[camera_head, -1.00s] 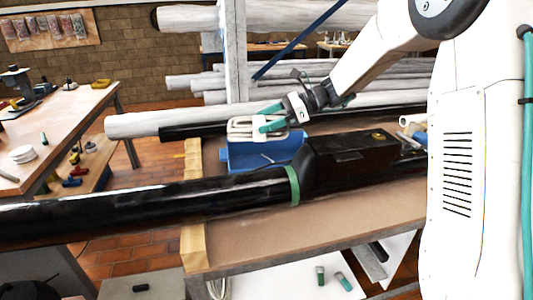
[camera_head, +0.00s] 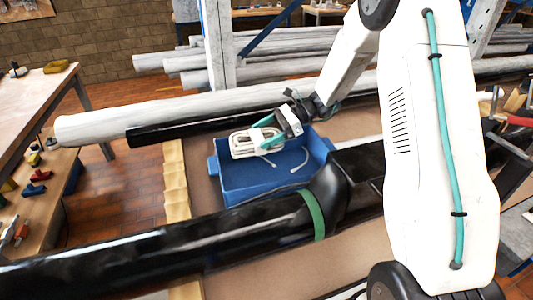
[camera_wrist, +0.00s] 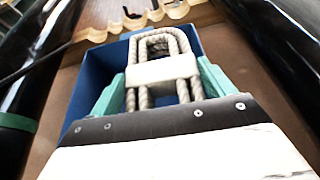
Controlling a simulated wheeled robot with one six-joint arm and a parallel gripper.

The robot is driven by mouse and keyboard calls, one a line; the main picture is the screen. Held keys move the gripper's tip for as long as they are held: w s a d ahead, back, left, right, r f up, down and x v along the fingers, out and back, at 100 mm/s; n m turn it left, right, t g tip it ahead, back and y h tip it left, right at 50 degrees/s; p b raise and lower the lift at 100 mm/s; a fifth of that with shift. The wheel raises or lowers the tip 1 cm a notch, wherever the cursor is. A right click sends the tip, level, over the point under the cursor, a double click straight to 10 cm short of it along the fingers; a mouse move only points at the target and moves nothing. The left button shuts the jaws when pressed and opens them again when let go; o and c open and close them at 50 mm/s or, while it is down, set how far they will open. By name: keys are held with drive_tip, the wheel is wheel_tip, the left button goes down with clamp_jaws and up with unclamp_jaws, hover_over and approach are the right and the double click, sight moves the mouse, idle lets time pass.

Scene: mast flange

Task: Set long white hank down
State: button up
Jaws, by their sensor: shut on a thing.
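The long white hank (camera_head: 254,141) is a bundle of looped pale rope with a white band around its middle. My gripper (camera_head: 268,131) is shut on it, with teal fingers on either side. In the wrist view the hank (camera_wrist: 163,68) lies between the two teal fingers, its loop pointing away from me. A loose pale end hangs toward the bin. I cannot tell whether the hank touches the bin.
A thick black mast (camera_head: 165,245) with a green band (camera_head: 313,214) runs across the front of the bench. Behind the bin lie a thin black tube (camera_head: 180,130) and a long white pole (camera_head: 150,114). A scalloped wooden strip (camera_head: 175,180) lines the bench's left end. A curved pale piece lies in the bin.

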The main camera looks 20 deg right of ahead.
drive_tip(key=shift+d+f, duration=0.25)
drive_tip(key=shift+f, duration=0.4)
drive_tip(key=shift+d+f, duration=0.25)
drive_tip(key=shift+f, duration=0.35)
drive_tip(key=shift+s+f, duration=0.1)
drive_tip(key=shift+f, duration=1.45)
drive_tip(key=shift+f, duration=0.15)
drive_tip(key=shift+f, duration=0.5)
drive_tip(key=o, duration=0.8)
drive_tip(key=shift+r, duration=0.1)
drive_tip(key=shift+r, duration=0.25)
drive_tip(key=v, duration=1.2)
drive_tip(key=shift+r, duration=0.25)
